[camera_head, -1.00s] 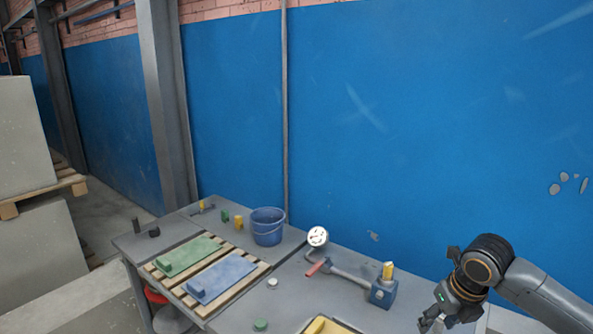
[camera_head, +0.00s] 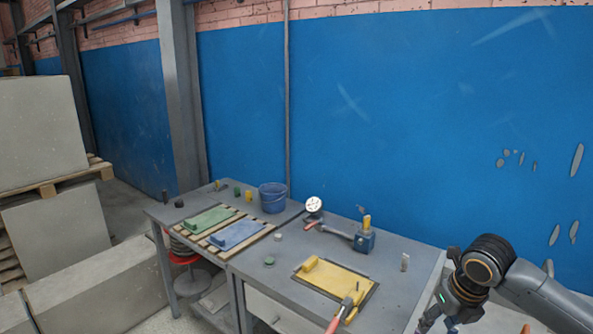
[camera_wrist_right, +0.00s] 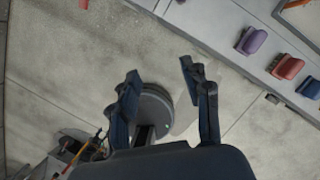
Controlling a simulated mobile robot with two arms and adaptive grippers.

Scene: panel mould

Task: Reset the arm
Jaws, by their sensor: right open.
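My right gripper (camera_head: 436,326) is at the lower right of the head view, in front of the table's right end and apart from it. Its fingertips are partly cut off by the bottom edge there. In the right wrist view the right gripper (camera_wrist_right: 158,85) has its two fingers spread wide, with nothing between them. Bare concrete floor shows beyond the fingers, and part of a round grey base (camera_wrist_right: 152,108) shows behind the left finger. My left gripper is not in view.
The grey table (camera_head: 300,240) carries a yellow panel (camera_head: 335,282), a blue panel (camera_head: 238,234), a green panel (camera_head: 208,219), a blue bucket (camera_head: 272,197) and a blue block tool (camera_head: 365,241). A red stool (camera_head: 183,259) stands under it. Concrete blocks (camera_head: 40,130) stand at left.

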